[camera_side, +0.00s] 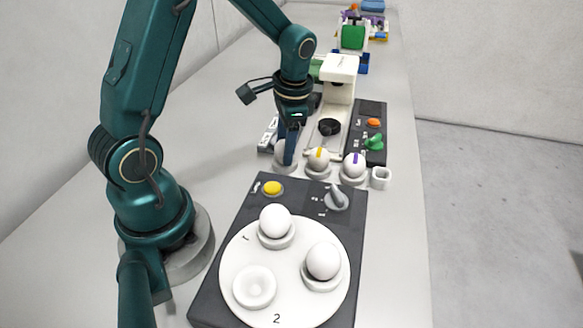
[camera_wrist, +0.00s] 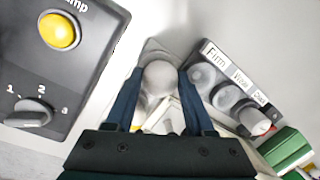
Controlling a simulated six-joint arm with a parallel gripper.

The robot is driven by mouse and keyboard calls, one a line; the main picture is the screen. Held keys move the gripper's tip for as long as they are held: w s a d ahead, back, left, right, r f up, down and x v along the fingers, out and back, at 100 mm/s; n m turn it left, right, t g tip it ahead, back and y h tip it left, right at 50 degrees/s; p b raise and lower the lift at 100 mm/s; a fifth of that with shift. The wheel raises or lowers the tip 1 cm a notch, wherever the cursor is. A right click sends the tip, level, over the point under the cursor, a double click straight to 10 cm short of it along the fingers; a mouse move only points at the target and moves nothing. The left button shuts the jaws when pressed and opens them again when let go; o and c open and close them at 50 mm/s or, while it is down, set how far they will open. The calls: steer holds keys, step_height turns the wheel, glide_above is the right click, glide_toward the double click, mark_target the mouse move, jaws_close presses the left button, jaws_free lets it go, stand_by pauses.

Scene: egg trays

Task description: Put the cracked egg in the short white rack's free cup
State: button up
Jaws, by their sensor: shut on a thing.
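My gripper (camera_side: 288,158) points down and is shut on a white egg (camera_wrist: 160,77), with one blue finger on each side of it in the wrist view. In the side view this egg (camera_side: 280,152) is partly hidden behind the fingers, at the left end of a short row of white cups. I see no crack on it at this size. Beside it in the row stand an egg with a yellow stripe (camera_side: 318,157) and an egg with a purple stripe (camera_side: 353,165). A small white cup (camera_side: 381,178) at the right end looks empty.
In front is a dark box with a white turntable (camera_side: 275,302) holding two white eggs and an empty cup (camera_side: 254,287). A labelled holder (camera_wrist: 228,90) reads Firm, Weak and Dead. A white stand (camera_side: 339,95) and dark control panel (camera_side: 369,132) are behind the row.

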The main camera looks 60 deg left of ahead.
steer(key=shift+f, duration=0.3)
stand_by(0.4)
steer(key=o, duration=0.9)
steer(key=shift+d+r, duration=0.2)
steer(key=shift+r, duration=1.1)
steer(key=shift+d+r, duration=0.2)
steer(key=shift+r, duration=1.05)
steer(key=shift+w, duration=0.1)
step_height(320, 180, up, 9)
steer(key=shift+r, duration=0.1)
